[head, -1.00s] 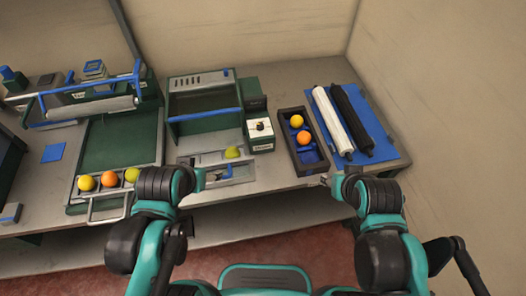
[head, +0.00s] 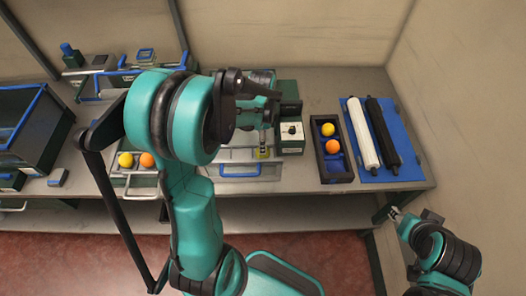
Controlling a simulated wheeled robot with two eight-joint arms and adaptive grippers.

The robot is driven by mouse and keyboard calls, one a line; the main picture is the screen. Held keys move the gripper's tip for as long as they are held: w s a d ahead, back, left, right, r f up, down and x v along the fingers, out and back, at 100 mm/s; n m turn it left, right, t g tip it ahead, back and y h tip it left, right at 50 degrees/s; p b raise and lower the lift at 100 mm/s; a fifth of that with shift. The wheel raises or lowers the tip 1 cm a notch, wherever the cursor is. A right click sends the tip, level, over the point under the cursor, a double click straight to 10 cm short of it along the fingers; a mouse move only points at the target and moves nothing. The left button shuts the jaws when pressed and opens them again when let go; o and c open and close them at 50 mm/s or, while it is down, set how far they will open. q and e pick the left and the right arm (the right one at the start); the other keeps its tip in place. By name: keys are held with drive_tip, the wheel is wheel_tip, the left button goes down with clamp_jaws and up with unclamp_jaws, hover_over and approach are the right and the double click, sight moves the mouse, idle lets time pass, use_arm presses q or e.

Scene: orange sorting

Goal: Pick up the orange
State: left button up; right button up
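An orange fruit (head: 146,160) sits in the left tray beside a yellow one (head: 125,159). Another orange fruit (head: 332,147) lies in the dark box (head: 320,172), in front of a yellow one (head: 328,129). My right gripper (head: 394,213) is low at the right, off the bench's front edge, away from the fruits.
A white and a black roll (head: 362,133) lie on a blue mat (head: 408,150) at the right. A white-fronted box (head: 292,137) stands right of the middle tray. My raised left arm hides much of the left tray and the machine behind.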

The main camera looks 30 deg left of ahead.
use_arm(q)
wheel_tip(320, 180, down, 7)
drive_tip(key=shift+w+d+f+b, duration=0.1)
drive_tip(key=shift+w+f+b, duration=0.1)
drive_tip(key=shift+b, duration=1.05)
drive_tip(key=shift+s+r, duration=0.1)
drive_tip(key=shift+c, duration=1.1)
drive_tip(key=c, duration=1)
